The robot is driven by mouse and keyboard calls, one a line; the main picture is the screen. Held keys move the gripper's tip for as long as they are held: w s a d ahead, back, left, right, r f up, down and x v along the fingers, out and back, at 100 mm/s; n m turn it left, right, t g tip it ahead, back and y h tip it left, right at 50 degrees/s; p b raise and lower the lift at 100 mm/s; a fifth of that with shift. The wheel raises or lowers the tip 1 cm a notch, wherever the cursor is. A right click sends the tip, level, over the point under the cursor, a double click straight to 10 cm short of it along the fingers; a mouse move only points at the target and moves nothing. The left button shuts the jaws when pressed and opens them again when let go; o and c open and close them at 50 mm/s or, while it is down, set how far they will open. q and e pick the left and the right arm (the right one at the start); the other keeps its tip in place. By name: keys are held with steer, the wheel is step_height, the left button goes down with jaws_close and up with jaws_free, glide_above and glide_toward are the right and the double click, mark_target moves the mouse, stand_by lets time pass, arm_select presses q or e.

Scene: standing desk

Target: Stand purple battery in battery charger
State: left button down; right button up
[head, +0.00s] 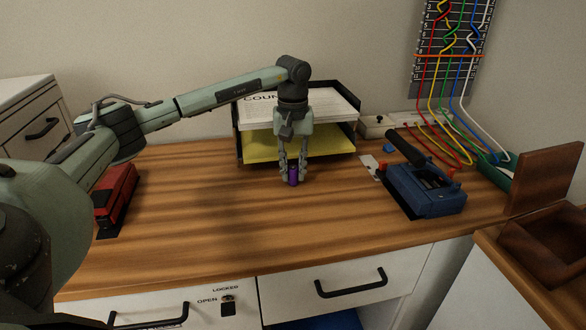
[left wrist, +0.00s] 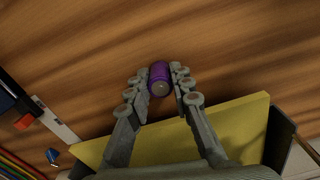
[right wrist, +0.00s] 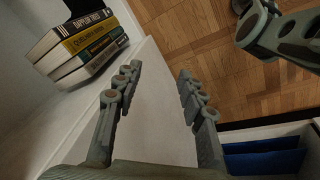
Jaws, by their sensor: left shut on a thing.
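The purple battery (head: 293,176) stands upright between the fingers of my left gripper (head: 293,178), at the middle of the desk in front of the paper tray. In the left wrist view the battery (left wrist: 159,77) sits between the two fingertips, and the left gripper (left wrist: 160,82) is shut on it. My right gripper (right wrist: 157,82) is open and empty in the right wrist view, away from the desk top.
A black tray (head: 238,147) with papers stands behind the left gripper. A red device (head: 114,194) lies at left. Coloured cables (head: 437,90) hang at the right, near a wooden box (head: 545,225). The desk between battery and blue device is mostly clear.

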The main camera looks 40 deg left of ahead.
arm_select(q)
steer(key=c, duration=1.3)
jaws_free()
steer(key=shift+c, duration=0.2)
arm_select(e)
steer(key=shift+r, duration=0.25)
steer(key=shift+s, duration=0.1)
